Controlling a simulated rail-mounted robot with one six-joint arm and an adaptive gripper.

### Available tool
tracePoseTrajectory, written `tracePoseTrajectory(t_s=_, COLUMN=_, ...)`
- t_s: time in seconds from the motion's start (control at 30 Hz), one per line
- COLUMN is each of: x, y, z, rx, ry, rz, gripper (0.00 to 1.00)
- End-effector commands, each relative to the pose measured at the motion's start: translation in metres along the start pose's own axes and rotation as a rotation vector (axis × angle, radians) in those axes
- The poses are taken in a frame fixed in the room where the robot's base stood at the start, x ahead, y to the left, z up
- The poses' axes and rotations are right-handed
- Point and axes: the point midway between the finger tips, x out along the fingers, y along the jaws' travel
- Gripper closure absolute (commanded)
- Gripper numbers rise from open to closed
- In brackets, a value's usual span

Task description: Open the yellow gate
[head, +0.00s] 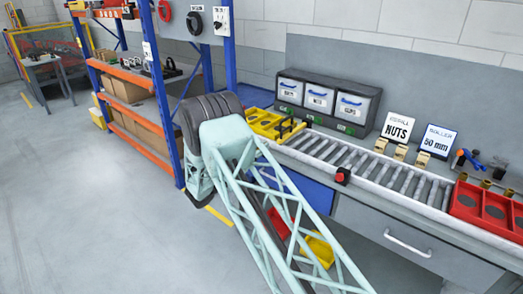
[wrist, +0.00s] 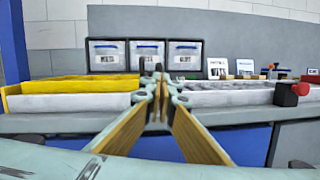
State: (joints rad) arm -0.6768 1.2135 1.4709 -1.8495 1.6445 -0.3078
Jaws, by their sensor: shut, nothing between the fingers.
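No part is plainly recognisable as a yellow gate. A yellow-framed fence with mesh panels (head: 48,33) stands far off at the back left in the head view; I cannot tell whether it holds a gate. A yellow tray (head: 262,122) sits at the left end of the roller conveyor, and a yellow wall of it shows at the left in the wrist view (wrist: 70,86). My gripper (wrist: 158,78) is shut and empty in the wrist view, pointing at the bench, just right of the tray in the picture. In the head view I cannot make out its fingertips.
The roller conveyor (head: 372,172) runs right to a red tray (head: 485,208). A red knob (head: 343,175) sits on its front edge. Three bins (head: 322,98) stand behind it, with signs to their right. A blue-posted shelf (head: 160,95) stands left. Floor at left is clear.

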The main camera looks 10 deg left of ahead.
Motion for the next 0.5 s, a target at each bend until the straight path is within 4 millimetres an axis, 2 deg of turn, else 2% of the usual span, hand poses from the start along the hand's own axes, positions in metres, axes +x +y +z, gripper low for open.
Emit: tracePoseTrajectory(t_s=0.5, x=0.062, y=0.000, z=-0.001, rx=0.000, ry=0.001, rz=-0.001, gripper=1.00)
